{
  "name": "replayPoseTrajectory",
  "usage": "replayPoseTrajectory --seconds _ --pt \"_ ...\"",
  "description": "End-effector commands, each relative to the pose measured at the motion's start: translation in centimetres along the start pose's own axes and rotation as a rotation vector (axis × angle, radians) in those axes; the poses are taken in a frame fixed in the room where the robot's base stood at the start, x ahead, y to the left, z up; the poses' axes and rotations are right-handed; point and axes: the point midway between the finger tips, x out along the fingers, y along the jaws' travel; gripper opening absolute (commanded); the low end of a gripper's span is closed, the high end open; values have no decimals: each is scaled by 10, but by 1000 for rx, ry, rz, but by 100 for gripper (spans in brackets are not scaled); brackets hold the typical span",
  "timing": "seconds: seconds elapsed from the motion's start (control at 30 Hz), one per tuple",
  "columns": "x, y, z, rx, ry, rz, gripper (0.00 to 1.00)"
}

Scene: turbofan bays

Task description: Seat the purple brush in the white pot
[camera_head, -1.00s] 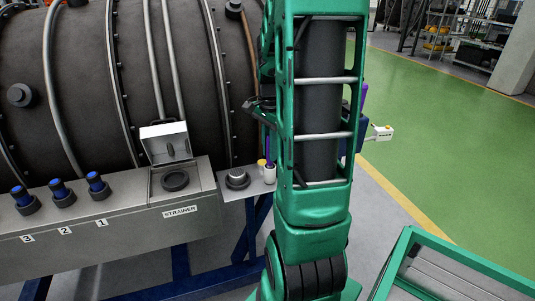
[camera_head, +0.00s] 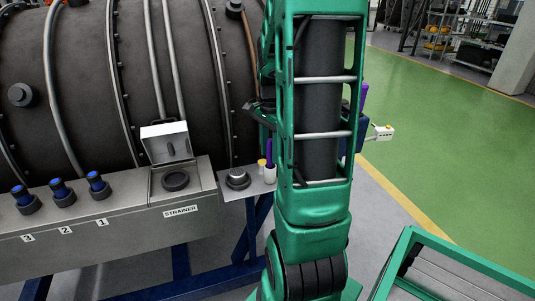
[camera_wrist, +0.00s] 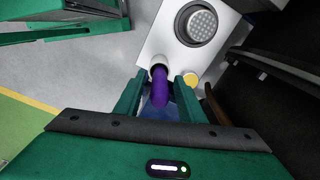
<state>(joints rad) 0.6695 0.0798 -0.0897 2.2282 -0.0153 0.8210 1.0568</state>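The purple brush (camera_head: 268,152) stands upright with its lower end in the mouth of the white pot (camera_head: 270,175). In the wrist view the brush (camera_wrist: 160,90) points up toward the camera, and the pot's rim (camera_wrist: 157,68) shows around its far end. My gripper (camera_wrist: 161,77) has its two green fingers on either side of the brush, with gaps between them and it, so it looks open. The depth of the brush's lower end inside the pot is hidden.
A yellow-topped item (camera_wrist: 191,79) stands close beside the pot. A round grey knurled part (camera_head: 237,179) sits on the same small shelf. The strainer box (camera_head: 176,182) has its lid up, to the left. Another purple piece (camera_head: 364,97) shows right of my arm.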

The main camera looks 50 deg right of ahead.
Motion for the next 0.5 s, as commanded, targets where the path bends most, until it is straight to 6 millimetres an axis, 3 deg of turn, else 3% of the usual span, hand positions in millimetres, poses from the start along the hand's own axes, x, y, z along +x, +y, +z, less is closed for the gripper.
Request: replayPoseTrajectory --seconds 0.5 --pt "-94 0 0 -1 1 -2 36"
